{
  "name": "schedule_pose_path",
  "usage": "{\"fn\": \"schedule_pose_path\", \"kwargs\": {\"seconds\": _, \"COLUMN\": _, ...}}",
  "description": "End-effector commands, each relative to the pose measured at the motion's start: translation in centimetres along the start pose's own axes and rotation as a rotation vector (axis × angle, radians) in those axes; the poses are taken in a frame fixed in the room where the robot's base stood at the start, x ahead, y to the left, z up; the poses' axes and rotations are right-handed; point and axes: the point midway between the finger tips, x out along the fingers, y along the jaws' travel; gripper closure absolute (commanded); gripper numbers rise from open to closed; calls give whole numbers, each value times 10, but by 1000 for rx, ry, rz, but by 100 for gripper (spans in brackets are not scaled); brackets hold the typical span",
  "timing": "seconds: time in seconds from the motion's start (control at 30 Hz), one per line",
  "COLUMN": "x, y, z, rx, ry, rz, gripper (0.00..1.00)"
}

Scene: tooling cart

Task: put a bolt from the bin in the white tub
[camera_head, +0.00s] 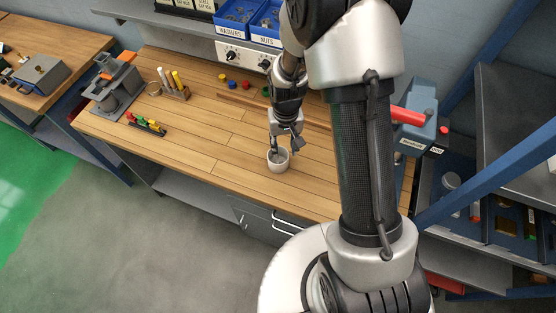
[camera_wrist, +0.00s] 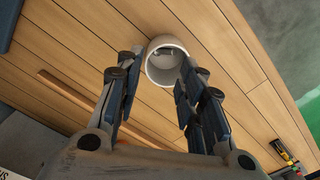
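The white tub (camera_head: 278,167) stands upright on the wooden bench; it also shows in the wrist view (camera_wrist: 152,72). My gripper (camera_head: 286,149) is right above the tub, fingers pointing down. Its two fingers are spread on either side of the tub's mouth in the wrist view (camera_wrist: 162,62), with nothing between them. A small grey shape shows inside the tub; it looks like a bolt, but it is too small to be sure. I do not see a bolt bin; my arm hides part of the bin row.
Blue bins of washers (camera_head: 236,14) and nuts (camera_head: 266,20) stand on the shelf at the back. A marker holder (camera_head: 176,92), a grey vise (camera_head: 116,84) and a rack of coloured-handled tools (camera_head: 146,123) sit on the left. Bench around the tub is clear.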

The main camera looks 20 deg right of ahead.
Motion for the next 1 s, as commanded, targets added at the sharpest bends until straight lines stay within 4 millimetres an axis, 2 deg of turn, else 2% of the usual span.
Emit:
{"fn": "schedule_pose_path", "kwargs": {"seconds": 0.3, "x": -1, "y": 0, "z": 0, "rx": 0, "ry": 0, "rz": 0, "gripper": 62}}
{"fn": "schedule_pose_path", "kwargs": {"seconds": 0.43, "x": -12, "y": 0, "z": -1, "rx": 0, "ry": 4, "rz": 0, "gripper": 62}}
{"fn": "schedule_pose_path", "kwargs": {"seconds": 0.8, "x": -88, "y": 0, "z": -1, "rx": 0, "ry": 6, "rz": -1, "gripper": 62}}
{"fn": "schedule_pose_path", "kwargs": {"seconds": 1.0, "x": -114, "y": 0, "z": -1, "rx": 0, "ry": 2, "rz": 0, "gripper": 62}}
